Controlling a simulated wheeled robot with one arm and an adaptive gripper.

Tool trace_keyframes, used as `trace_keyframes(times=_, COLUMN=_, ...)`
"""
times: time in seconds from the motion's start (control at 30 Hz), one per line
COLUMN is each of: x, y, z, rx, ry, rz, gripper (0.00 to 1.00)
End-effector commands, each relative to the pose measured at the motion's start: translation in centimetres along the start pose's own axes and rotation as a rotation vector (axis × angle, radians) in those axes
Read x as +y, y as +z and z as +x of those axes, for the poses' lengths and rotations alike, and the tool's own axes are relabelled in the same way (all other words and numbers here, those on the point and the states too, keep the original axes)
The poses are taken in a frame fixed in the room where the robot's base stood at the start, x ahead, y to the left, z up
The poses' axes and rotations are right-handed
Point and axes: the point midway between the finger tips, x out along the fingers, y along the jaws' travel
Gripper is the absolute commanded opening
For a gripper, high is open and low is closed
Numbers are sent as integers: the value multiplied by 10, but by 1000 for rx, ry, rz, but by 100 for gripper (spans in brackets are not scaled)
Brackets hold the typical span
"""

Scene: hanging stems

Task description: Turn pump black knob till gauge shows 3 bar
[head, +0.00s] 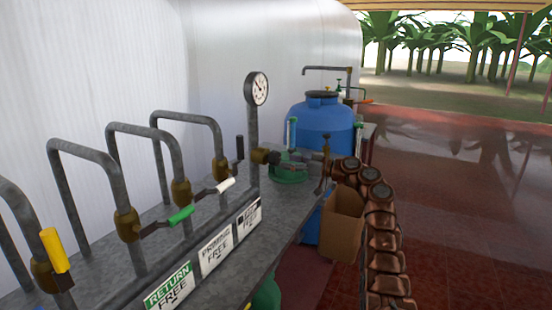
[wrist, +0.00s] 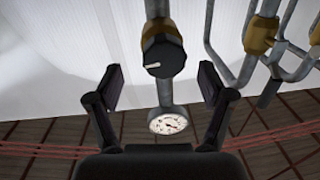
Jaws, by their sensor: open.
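The black knob (wrist: 164,56) has a white pointer line and sits on a brass valve body (wrist: 160,30) on a grey pipe. In the head view the knob (head: 274,158) is small and faces right, below the gauge. My gripper (wrist: 159,74) is open in the wrist view, one finger on each side of the knob, with clear gaps and no contact visible. The round white gauge (wrist: 168,122) shows between the fingers, below the knob. The gauge (head: 259,89) also tops the pipe in the head view. Its dial is too small to read.
A grey bench carries bent pipes with yellow (head: 55,251), green (head: 180,215), white (head: 226,184) and black (head: 240,147) handles. Labels (head: 216,247) line its front edge. A blue tank (head: 322,122) stands beyond. The red floor (head: 450,190) at right is clear.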

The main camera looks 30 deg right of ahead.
Motion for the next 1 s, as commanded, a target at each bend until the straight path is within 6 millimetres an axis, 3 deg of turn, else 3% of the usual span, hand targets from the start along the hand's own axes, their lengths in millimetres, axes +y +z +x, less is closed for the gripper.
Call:
trace_keyframes(times=0.1, x=-4, y=-4, z=22, rx=2, ry=-8, rz=-5, gripper=80)
trace_keyframes(times=0.3, x=-3, y=-5, z=44, rx=3, ry=-5, rz=-4, gripper=80)
trace_keyframes(times=0.6, x=-2, y=-5, z=48, rx=4, ry=-4, rz=-4, gripper=80)
trace_keyframes(times=1.0, x=-2, y=-5, z=49, rx=3, ry=-5, rz=-3, gripper=40)
